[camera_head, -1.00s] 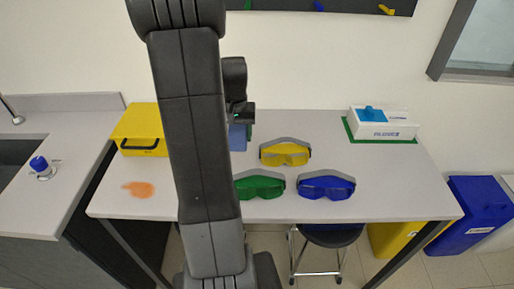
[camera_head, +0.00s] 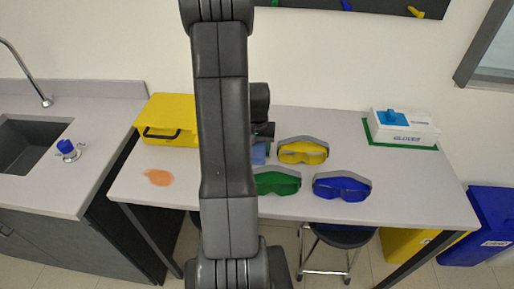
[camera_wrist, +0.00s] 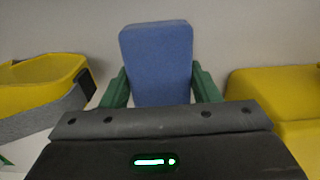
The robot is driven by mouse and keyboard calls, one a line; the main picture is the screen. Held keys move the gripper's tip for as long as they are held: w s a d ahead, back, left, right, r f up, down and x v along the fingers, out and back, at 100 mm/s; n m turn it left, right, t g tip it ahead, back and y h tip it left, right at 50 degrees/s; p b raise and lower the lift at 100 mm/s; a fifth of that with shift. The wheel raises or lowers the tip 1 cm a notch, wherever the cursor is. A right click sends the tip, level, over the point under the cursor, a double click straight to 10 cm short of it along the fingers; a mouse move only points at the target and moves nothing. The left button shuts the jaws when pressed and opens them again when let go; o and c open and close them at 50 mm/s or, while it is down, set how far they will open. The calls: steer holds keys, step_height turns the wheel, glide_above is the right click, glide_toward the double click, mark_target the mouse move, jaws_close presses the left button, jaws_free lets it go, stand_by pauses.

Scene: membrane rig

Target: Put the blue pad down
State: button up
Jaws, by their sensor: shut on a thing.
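The blue pad (camera_wrist: 157,60) stands up between the green fingers of my gripper (camera_wrist: 159,88) in the wrist view, and the gripper is shut on it. In the head view a small part of the pad (camera_head: 259,154) shows just right of my arm, near the table top (camera_head: 420,190). My arm hides most of the gripper there. I cannot tell whether the pad touches the table.
Yellow goggles (camera_head: 303,151), green goggles (camera_head: 277,182) and blue goggles (camera_head: 342,187) lie right of the pad. A yellow case (camera_head: 170,120) and an orange stain (camera_head: 158,177) are on the left. A glove box (camera_head: 404,127) sits back right. The table's right part is clear.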

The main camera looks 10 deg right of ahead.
steer(key=o, duration=1)
steer(key=shift+f, duration=0.1)
steer(key=shift+c, duration=0.2)
